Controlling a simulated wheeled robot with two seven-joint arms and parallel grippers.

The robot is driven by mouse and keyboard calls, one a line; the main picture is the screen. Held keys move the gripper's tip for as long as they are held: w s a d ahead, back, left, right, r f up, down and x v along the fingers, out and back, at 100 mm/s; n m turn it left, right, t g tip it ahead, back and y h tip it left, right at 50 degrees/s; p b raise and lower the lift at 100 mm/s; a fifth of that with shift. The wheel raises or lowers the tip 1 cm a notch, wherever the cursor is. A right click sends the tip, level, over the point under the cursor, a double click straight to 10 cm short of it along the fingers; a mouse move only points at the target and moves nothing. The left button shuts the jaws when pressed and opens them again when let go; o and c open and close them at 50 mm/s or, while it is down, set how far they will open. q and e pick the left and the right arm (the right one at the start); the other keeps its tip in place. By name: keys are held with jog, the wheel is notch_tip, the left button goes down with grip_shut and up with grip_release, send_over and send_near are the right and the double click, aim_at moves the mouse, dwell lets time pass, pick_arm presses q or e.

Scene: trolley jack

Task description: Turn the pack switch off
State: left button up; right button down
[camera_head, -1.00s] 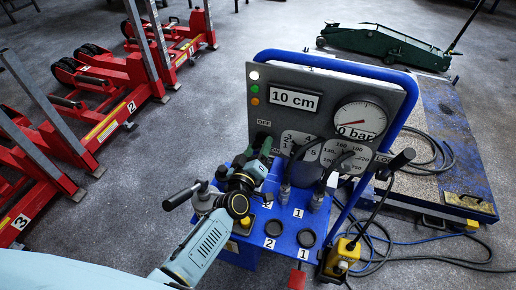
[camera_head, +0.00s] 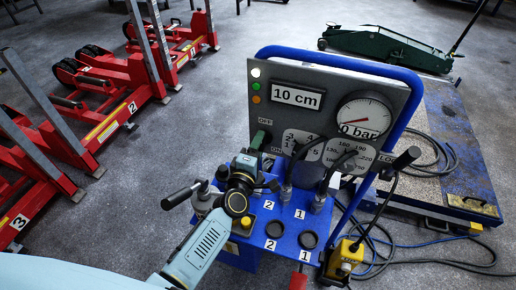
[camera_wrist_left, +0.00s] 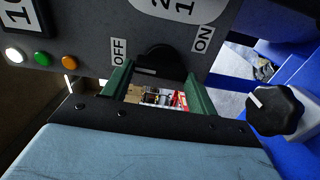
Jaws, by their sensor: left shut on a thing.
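The pack switch is a black knob (camera_wrist_left: 157,57) on the grey panel (camera_head: 330,84), between an OFF label and an ON label. My left gripper (camera_head: 262,142) reaches up to the lower left of that panel. In the left wrist view its two green fingers (camera_wrist_left: 159,70) stand on either side of the knob, shut on it. In the head view the gripper hides most of the knob, and the OFF label (camera_head: 265,122) shows just above. My right gripper is not in view.
The panel carries a 10 cm display (camera_head: 297,96), a pressure gauge (camera_head: 364,118) at 0 bar and three small lamps. A black star knob (camera_wrist_left: 275,110) is near the gripper. Red stands (camera_head: 110,90) are at left.

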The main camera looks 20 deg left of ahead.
pick_arm(q)
jog(key=shift+n, duration=0.3)
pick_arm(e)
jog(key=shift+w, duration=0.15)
pick_arm(q)
jog(key=o, duration=1)
jog(key=shift+s, duration=0.15)
jog(key=s+p, duration=0.1)
jog(key=s, duration=1.2)
jog(key=shift+a, duration=0.25)
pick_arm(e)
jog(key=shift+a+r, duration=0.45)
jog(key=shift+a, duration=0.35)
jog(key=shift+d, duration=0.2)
